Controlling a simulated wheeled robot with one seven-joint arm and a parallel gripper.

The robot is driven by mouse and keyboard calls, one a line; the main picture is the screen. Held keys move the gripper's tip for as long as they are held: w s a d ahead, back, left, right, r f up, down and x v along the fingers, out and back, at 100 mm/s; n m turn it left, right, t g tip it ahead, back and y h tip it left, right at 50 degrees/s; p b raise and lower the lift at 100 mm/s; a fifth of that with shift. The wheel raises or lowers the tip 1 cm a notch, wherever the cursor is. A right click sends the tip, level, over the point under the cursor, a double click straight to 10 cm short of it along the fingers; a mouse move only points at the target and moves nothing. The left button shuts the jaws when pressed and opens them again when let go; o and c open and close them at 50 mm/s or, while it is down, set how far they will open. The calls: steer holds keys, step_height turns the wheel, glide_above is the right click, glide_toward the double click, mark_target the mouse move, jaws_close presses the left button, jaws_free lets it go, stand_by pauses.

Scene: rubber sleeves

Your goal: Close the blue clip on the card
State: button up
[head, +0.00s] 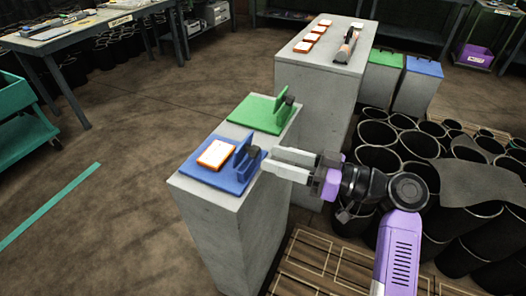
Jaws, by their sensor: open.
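The blue clip (242,150) stands raised on a blue base plate (229,183) on top of the near grey pedestal. It has a dark knob at its right side. A white card with an orange edge (216,153) lies on the blue base, left of the clip. The clip's flap is tilted up and does not lie over the card. My gripper (268,162) is open, with its pale fingers pointing left. Its fingertips are close to the clip's right side, by the dark knob. I cannot tell whether they touch it. Nothing shows between the fingers.
A green clip (270,110) stands raised on a green base behind the blue one. A taller grey pedestal (318,82) holds several cards and a tool. Black rubber sleeves (395,145) crowd the right side. The floor to the left is mostly clear, with a teal cart (22,120) at the edge.

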mark_target(258, 153)
steer(key=shift+x, duration=2.1)
steer(key=shift+c, duration=0.5)
jaws_close()
